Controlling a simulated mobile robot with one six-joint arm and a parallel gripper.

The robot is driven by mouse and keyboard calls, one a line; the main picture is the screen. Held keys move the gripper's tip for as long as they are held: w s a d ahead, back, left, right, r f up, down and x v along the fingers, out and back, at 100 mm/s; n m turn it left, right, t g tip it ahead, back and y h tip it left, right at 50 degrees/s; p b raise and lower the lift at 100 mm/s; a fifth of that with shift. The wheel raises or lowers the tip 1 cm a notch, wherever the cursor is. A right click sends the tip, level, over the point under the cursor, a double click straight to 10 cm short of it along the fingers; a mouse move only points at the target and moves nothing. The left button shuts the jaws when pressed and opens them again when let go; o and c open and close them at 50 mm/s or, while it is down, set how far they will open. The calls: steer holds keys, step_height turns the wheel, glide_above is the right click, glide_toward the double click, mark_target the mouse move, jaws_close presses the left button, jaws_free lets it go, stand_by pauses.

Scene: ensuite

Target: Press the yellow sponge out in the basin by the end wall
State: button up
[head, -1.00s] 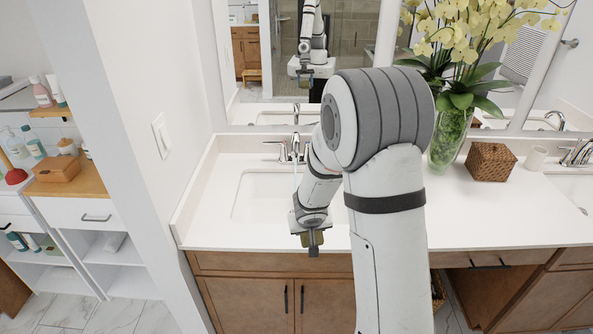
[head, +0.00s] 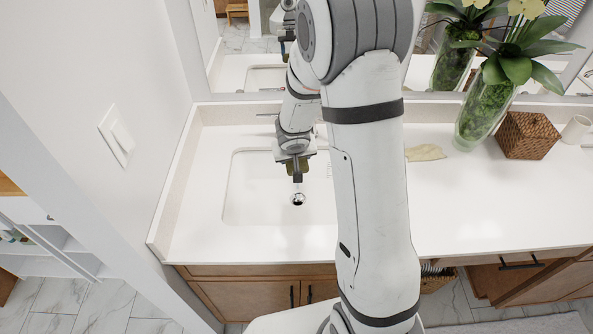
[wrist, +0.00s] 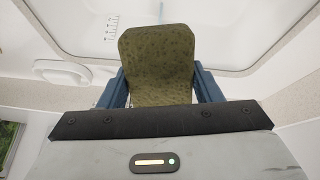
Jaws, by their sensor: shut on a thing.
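My gripper (head: 297,170) is over the basin (head: 248,190) beside the left end wall, just above the drain (head: 297,199) in the head view. In the wrist view its two blue fingers (wrist: 160,88) are shut on the sponge (wrist: 157,52), which looks dark olive-yellow and speckled. The sponge sticks out past the fingertips. In the head view only small olive bits of it show around the gripper. I cannot tell whether it touches the basin floor. My arm hides the basin's right side and most of the tap.
The end wall (head: 75,90) with a light switch (head: 117,135) rises close on the left. A pale yellow cloth (head: 425,152), a plant in a glass vase (head: 485,110), a woven box (head: 527,135) and a white cup (head: 576,129) stand or lie right of my arm. Counter front is clear.

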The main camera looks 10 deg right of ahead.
steer(key=shift+d, duration=0.15)
steer(key=shift+d+m, duration=0.15)
steer(key=shift+m, duration=0.15)
steer(key=shift+d+f+m+g, duration=0.15)
steer(key=shift+d+m+g, duration=0.15)
steer(key=shift+d+m, duration=0.1)
steer(key=shift+s+d+f+m+g+h+b, duration=0.3)
steer(key=shift+d+f+m+g+h, duration=0.15)
steer(key=shift+m, duration=0.45)
steer(key=s+f+m+g, duration=0.1)
steer(key=m, duration=0.1)
steer(key=s+d+f+m+g+b, duration=0.1)
steer(key=m, duration=0.1)
steer(key=shift+s+g+y, duration=0.1)
steer(key=shift+g+y, duration=0.25)
steer(key=a+f+m+b, duration=0.1)
steer(key=f+b, duration=0.3)
steer(key=f, duration=0.2)
steer(key=s+a+f+m+y+b, duration=0.1)
steer(key=f+b, duration=0.3)
steer(key=f, duration=0.3)
steer(key=s+a+f+m+g+b, duration=0.1)
steer(key=f+m+b, duration=0.1)
steer(key=f+b, duration=0.2)
step_height(320, 180, down, 3)
steer(key=shift+a+f+y+b, duration=0.1)
steer(key=shift+a+y+b, duration=0.05)
steer(key=shift+y+b, duration=0.25)
